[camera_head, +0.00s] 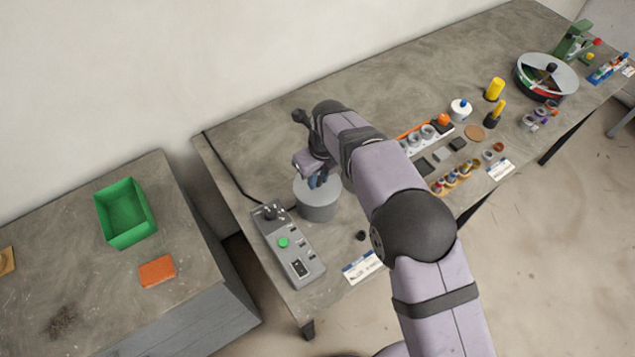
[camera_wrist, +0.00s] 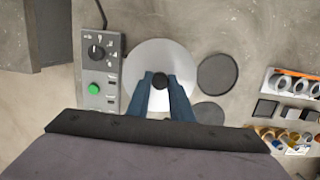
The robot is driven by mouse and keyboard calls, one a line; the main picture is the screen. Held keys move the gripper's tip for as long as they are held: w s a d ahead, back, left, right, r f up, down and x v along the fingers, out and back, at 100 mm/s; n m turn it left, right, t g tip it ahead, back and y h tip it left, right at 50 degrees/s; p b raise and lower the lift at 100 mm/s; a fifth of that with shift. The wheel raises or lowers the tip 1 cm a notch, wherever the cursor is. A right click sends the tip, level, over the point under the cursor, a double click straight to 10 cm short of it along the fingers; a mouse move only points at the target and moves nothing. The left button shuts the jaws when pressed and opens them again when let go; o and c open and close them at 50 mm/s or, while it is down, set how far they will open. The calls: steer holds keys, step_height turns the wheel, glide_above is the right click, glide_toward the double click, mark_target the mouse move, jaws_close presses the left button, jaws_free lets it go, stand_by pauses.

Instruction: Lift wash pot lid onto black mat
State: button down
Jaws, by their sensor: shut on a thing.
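The wash pot (camera_head: 318,207) is a grey cylinder at the near left part of the long bench. Its grey round lid (camera_wrist: 150,57) covers the pot's top in the wrist view, with a black knob in the middle. My gripper (camera_wrist: 160,84) has its blue fingers closed on that knob; it also shows above the pot in the head view (camera_head: 318,178). The lid appears level and on the pot; I cannot tell whether there is a small gap. Two dark round pads lie right of the lid: the upper one (camera_wrist: 217,74) and the lower one (camera_wrist: 208,113), partly hidden by my gripper.
A grey control box (camera_head: 288,245) with a green button stands close left of the pot. A rack with grey rings (camera_head: 428,133) and small parts lie to the right. A green bin (camera_head: 126,212) is on the separate left table. The bench behind the pot is mostly clear.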

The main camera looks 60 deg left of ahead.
steer(key=shift+r, duration=0.15)
step_height(320, 180, up, 12)
steer(key=b, duration=0.1)
stand_by(0.9)
stand_by(0.3)
steer(key=w+d+f+m+b, duration=0.2)
steer(key=w+d+f, duration=0.1)
steer(key=w+d, duration=0.3)
steer(key=w+d+f+m+b, duration=0.1)
steer(key=w+d+f+b, duration=0.25)
steer(key=w, duration=0.55)
steer(key=d+f+n, duration=0.4)
steer(key=f+n, duration=0.5)
steer(key=shift+w+g, duration=0.35)
steer(key=shift+g, duration=0.05)
